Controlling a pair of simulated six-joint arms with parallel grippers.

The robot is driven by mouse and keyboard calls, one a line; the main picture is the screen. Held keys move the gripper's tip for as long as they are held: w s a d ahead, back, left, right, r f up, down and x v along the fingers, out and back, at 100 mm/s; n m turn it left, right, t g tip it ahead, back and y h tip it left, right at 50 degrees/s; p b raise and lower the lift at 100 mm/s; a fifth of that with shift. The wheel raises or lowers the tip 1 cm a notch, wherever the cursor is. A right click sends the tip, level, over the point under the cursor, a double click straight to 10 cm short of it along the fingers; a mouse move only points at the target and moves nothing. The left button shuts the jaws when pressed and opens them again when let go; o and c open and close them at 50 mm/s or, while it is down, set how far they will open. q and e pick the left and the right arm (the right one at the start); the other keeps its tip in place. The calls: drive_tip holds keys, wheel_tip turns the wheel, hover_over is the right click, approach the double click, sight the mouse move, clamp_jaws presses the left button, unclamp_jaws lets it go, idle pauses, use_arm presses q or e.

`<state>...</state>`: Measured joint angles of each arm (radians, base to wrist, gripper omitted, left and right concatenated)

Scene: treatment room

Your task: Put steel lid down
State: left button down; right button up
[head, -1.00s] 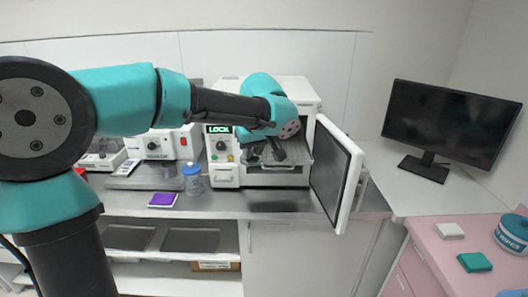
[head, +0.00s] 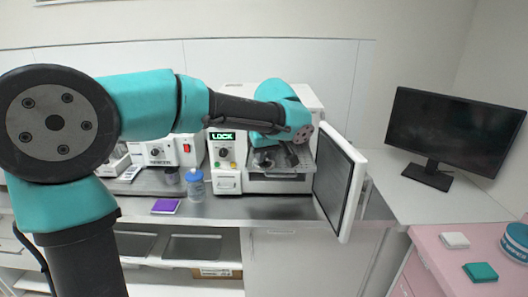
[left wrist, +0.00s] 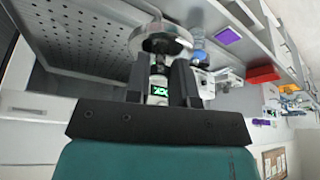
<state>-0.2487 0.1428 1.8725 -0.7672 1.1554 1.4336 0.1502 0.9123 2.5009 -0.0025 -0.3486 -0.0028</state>
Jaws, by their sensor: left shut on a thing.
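My left gripper (head: 278,157) reaches into the open front of the white machine with the green LOCK display (head: 222,136). It is shut on the steel lid, a round shiny metal piece (left wrist: 160,38), which shows beyond the fingertips in the left wrist view. In the head view the lid is small, dark and partly hidden by the gripper. The lid is over or beside the perforated metal tray (left wrist: 92,58) inside the machine; I cannot tell whether they touch. The gripper also shows in the left wrist view (left wrist: 160,72). My right gripper is not in view.
The machine's open door (head: 338,185) stands out to the right of the opening. A blue-capped jar (head: 195,185) and a purple pad (head: 166,206) stand on the steel counter (head: 270,207) to the left. A black monitor (head: 455,125) is at the right.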

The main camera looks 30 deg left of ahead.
use_arm(q)
drive_tip(key=w+a, duration=0.2)
drive_tip(key=w, duration=0.1)
drive_tip(key=w+a, duration=0.2)
drive_tip(key=w, duration=0.1)
drive_tip(key=w+a+f, duration=0.1)
drive_tip(key=w+a, duration=0.1)
drive_tip(key=w, duration=0.1)
drive_tip(key=shift+w, duration=0.3)
drive_tip(key=shift+f, duration=1.8)
drive_tip(key=shift+f, duration=0.15)
drive_tip(key=c, duration=1)
unclamp_jaws()
drive_tip(key=v, duration=1.2)
drive_tip(key=shift+d, duration=0.1)
